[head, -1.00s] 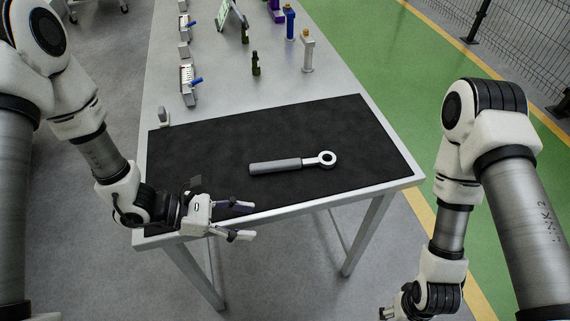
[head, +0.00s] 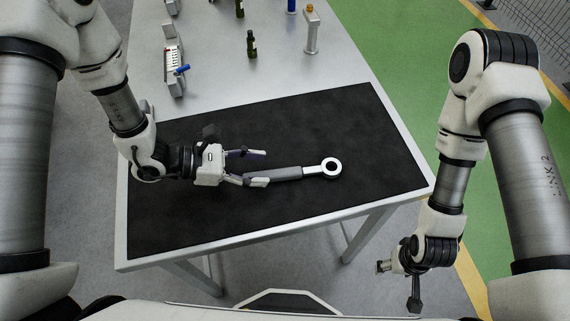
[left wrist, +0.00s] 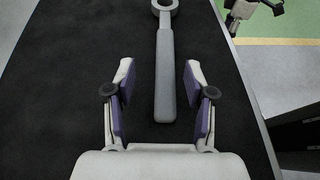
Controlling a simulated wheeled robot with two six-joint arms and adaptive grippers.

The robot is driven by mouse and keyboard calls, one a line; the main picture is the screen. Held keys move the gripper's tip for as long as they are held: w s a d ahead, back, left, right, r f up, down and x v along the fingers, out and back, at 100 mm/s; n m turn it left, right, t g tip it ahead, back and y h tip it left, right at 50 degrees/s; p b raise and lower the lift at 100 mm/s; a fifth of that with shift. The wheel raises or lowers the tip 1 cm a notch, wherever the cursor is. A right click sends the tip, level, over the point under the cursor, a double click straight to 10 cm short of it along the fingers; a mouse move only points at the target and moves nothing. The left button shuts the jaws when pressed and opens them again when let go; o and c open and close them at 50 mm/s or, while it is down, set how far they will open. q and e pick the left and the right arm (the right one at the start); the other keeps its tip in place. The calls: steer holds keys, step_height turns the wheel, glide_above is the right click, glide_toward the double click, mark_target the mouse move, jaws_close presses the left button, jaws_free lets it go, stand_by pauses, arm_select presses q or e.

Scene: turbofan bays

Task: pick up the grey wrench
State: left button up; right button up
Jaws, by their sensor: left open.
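The grey wrench (head: 290,173) lies on the black mat (head: 330,115), its ring end to the right in the head view. In the left wrist view the wrench (left wrist: 165,75) runs away from me, ring at the top. My left gripper (head: 262,168) is open at the handle end. In the left wrist view its fingers (left wrist: 160,85) stand apart on either side of the handle's end, with dark gaps between finger and handle. My right gripper (head: 398,270) hangs to the right, off the table; its fingers are too small to read.
Behind the mat, the bare tabletop (head: 220,75) holds a dark green bottle (head: 251,45), a grey post with an orange top (head: 312,30) and a white rack with a blue item (head: 175,68). The mat around the wrench is clear.

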mark_target(283, 172)
arm_select(q)
steer(key=x, duration=0.1)
steer(key=p+x, duration=0.1)
steer(key=x, duration=0.1)
steer(key=p+x, duration=0.1)
steer(key=x, duration=0.1)
steer(key=shift+s+d+r, duration=0.1)
steer(key=shift+s+r, duration=0.1)
steer(key=shift+s, duration=0.1)
steer(key=shift+d+f, duration=0.2)
steer(key=shift+d, duration=0.25)
steer(key=shift+a, duration=0.1)
steer(key=shift+c, duration=1.4)
jaws_close()
